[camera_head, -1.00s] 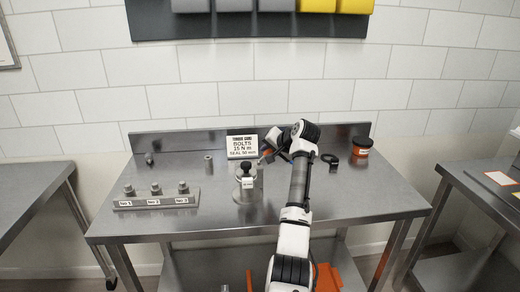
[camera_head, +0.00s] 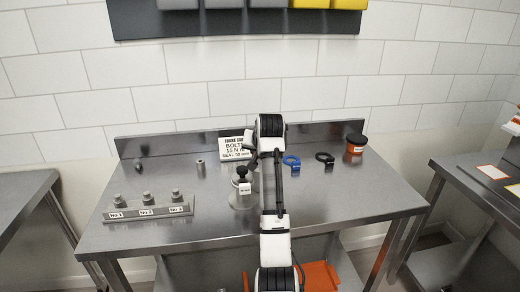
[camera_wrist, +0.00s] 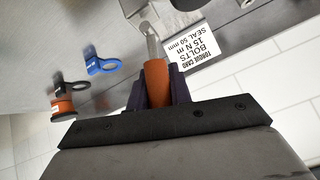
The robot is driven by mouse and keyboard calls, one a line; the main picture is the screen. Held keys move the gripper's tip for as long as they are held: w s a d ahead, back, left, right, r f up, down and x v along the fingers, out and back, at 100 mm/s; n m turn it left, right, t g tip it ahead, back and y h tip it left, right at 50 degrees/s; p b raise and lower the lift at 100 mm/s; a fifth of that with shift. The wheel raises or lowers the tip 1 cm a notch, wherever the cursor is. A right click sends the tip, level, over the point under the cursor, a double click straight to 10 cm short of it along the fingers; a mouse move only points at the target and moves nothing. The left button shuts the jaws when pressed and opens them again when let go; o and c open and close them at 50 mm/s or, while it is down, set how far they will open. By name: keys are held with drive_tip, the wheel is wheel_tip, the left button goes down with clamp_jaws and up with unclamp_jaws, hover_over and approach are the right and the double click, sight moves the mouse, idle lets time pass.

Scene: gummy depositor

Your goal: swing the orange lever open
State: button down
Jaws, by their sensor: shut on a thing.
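The orange lever (camera_wrist: 156,85) shows in the wrist view as an orange grip on a bare metal rod (camera_wrist: 151,42). My gripper (camera_wrist: 155,95) is shut on the orange grip, with a dark finger on each side.
The torque card (camera_head: 232,147) stands behind the depositor. A blue clamp ring (camera_head: 291,161), a black ring (camera_head: 325,158) and an orange jar with a black lid (camera_head: 355,147) lie to the right. A labelled bolt block (camera_head: 148,208) sits at left.

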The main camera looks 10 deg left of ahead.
drive_tip(key=shift+a+h, duration=0.2)
drive_tip(key=shift+h, duration=0.1)
idle(0.4)
drive_tip(key=c, duration=1.3)
unclamp_jaws()
drive_tip(key=shift+r, duration=0.1)
drive_tip(key=b+v, duration=0.2)
drive_tip(key=v, duration=1.2)
drive_tip(key=shift+b, duration=0.4)
